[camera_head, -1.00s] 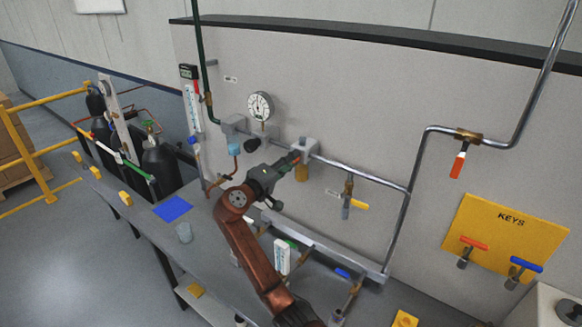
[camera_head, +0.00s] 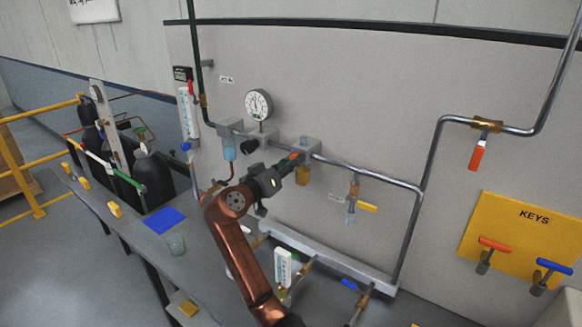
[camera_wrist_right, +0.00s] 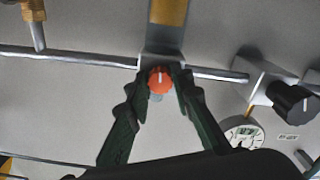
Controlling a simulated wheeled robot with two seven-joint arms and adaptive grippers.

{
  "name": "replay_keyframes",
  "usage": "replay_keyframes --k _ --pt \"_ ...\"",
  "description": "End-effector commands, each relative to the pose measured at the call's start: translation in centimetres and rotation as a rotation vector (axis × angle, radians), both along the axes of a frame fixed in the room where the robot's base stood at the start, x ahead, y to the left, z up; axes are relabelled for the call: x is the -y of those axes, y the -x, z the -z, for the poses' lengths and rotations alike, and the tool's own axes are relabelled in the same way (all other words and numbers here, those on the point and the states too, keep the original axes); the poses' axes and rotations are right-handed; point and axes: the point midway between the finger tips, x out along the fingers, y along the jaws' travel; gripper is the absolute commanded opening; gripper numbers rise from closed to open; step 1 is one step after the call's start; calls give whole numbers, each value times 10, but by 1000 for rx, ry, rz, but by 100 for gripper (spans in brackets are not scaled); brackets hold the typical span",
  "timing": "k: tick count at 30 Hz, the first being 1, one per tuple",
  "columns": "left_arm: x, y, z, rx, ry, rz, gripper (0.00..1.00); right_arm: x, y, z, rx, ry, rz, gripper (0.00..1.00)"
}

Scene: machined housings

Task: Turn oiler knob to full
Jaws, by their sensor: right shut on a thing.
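The oiler (camera_head: 306,150) is a grey block on the wall pipe, with an amber bowl (camera_head: 303,176) under it. Its orange-red knob (camera_wrist_right: 159,79) shows in the right wrist view, with a white mark pointing roughly up in that picture. My right gripper (camera_wrist_right: 160,83) has its dark green fingertips on both sides of the knob and is shut on it. In the head view the right gripper (camera_head: 291,160) reaches the front of the oiler and mostly hides the knob. My left gripper is not in view.
A round gauge (camera_head: 258,104) and a black knob (camera_head: 249,146) are left of the oiler. A yellow-handled valve (camera_head: 366,207) hangs to the right.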

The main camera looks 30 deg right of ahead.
Motion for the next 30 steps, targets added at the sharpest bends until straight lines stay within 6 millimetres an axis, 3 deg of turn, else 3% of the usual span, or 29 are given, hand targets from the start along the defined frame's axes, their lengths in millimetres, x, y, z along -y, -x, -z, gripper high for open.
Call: replay_keyframes --k 11,26,27,30 --pt "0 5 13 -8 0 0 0 -1 -1 1 127 -53 -3 0" --pt "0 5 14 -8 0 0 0 -1 -1 0 140 -58 -3 0" --pt "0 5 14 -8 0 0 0 -1 -1 0 140 -58 -3 23" --pt "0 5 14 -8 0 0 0 -1 -1 0 140 -58 -3 30"
